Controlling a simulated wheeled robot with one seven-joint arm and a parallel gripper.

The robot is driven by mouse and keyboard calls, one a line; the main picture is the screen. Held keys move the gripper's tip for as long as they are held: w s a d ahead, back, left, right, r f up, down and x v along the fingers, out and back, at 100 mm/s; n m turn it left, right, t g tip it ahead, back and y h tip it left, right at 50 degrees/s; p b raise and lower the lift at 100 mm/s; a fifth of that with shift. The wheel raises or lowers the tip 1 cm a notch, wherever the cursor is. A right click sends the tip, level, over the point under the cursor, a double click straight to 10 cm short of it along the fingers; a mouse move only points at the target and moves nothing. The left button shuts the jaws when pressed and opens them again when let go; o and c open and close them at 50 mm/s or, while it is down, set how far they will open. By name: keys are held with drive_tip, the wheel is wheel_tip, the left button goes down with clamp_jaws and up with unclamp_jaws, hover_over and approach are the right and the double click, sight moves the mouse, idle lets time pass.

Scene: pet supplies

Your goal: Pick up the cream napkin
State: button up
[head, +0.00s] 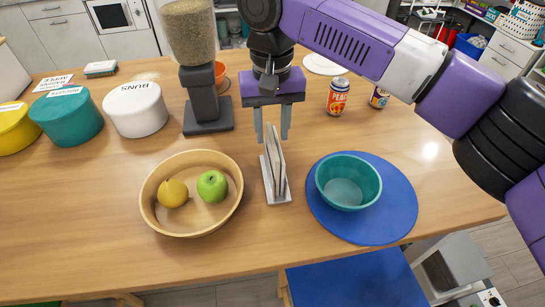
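The cream napkin (279,160) stands upright in a light grey holder (278,198) at the middle of the wooden table. My gripper (272,138) points down at the holder's far end. Its two grey fingers are apart, one on each side of the napkin's upper part as seen in the picture. I cannot tell whether the napkin is between the fingers or just in front of them. No contact is clearly visible.
A wooden bowl (190,228) with a yellow fruit and a green apple is to the left. A teal bowl (348,182) on a blue round mat (390,220) is to the right. A dispenser (205,112) stands behind left, and an orange can (338,97) behind right.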

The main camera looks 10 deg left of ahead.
clamp_jaws()
idle(1.4)
